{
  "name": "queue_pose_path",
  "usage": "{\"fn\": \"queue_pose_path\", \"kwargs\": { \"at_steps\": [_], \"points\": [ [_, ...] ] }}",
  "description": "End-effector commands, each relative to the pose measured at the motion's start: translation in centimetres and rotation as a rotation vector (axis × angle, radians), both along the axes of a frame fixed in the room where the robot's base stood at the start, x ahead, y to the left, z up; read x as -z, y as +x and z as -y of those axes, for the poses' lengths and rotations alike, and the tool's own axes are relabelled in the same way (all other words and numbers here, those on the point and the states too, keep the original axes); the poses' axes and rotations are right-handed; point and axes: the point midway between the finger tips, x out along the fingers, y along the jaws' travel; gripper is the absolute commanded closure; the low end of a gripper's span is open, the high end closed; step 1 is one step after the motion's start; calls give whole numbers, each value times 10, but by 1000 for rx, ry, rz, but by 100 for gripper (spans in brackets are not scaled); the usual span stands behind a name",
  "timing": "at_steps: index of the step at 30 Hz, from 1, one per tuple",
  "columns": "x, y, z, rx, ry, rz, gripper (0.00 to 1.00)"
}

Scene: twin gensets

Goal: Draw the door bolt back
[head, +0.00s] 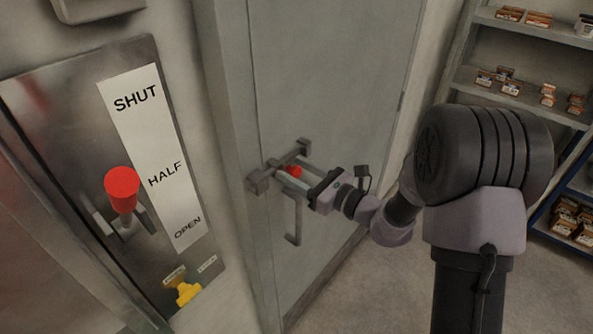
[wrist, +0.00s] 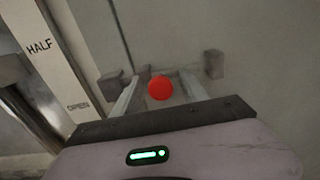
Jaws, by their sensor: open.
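The door bolt (head: 262,180) is a grey bar with bracket blocks on the grey door (head: 320,90), near its left edge by the frame. Its round red knob (head: 295,171) sticks out towards my gripper (head: 291,170). In the wrist view the red knob (wrist: 160,88) sits between the two fingers of my gripper (wrist: 160,84), which are open. Gaps show on both sides of the knob in that view. Bracket blocks show left (wrist: 110,84) and right (wrist: 213,63) of the fingers. The bar behind the knob is partly hidden by knob and fingers.
A door handle (head: 294,222) hangs just below the bolt. Left of the door is a metal panel with a red-knobbed lever (head: 122,190), a SHUT/HALF/OPEN label (head: 150,130) and a yellow knob (head: 187,292). Shelves with small boxes (head: 510,85) stand at right.

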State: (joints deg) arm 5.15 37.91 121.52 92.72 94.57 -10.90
Motion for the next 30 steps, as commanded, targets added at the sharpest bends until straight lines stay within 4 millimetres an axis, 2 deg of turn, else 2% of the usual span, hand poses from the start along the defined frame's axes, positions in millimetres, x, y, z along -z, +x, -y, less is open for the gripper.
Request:
{"fn": "queue_pose_path", "kwargs": {
  "at_steps": [1, 9, 30],
  "points": [
    [0, 0, 0, 0, 0, 0, 49],
    [0, 0, 0, 0, -1, 1, 100],
    [0, 0, 0, -1, -1, 1, 100]
  ]
}}
